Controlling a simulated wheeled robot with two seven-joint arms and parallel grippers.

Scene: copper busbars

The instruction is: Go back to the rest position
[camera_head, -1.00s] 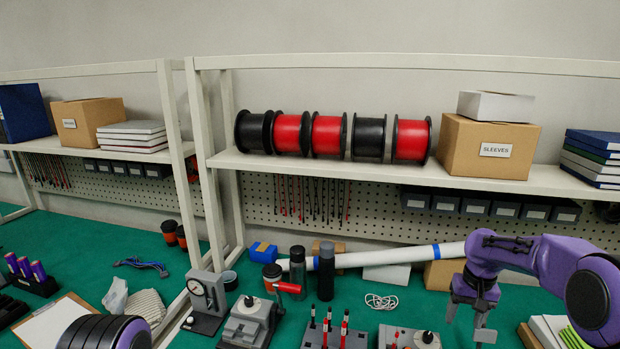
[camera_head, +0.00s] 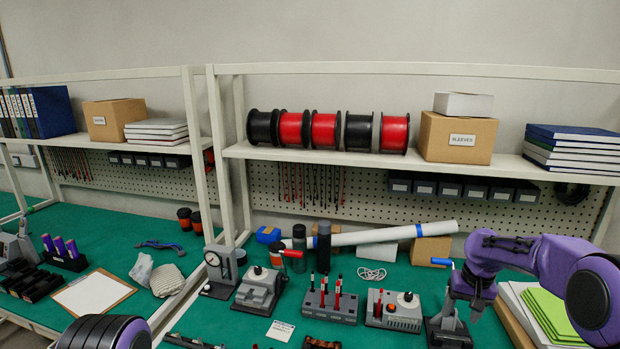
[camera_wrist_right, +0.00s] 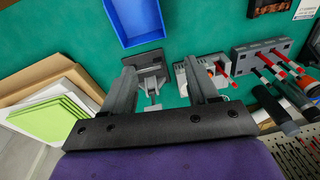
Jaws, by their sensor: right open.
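My right gripper (camera_head: 468,308) is purple and grey and hangs on the right side of the head view, in front of a grey tool with a blue-tipped handle. In the right wrist view its two grey fingers (camera_wrist_right: 160,72) are spread apart with nothing between them, over the green bench top. A grey fixture lies beyond the fingers there. My left arm shows only as a dark ribbed link at the lower left of the head view; its gripper is out of the frame.
The green bench (camera_head: 235,310) carries several grey fixtures, a rack of red and black tools (camera_head: 330,303) and a white tube (camera_head: 385,234). Green folders (camera_head: 550,312) lie at the right. A blue bin (camera_wrist_right: 135,22) shows in the wrist view. A shelf with cable spools (camera_head: 325,130) stands behind.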

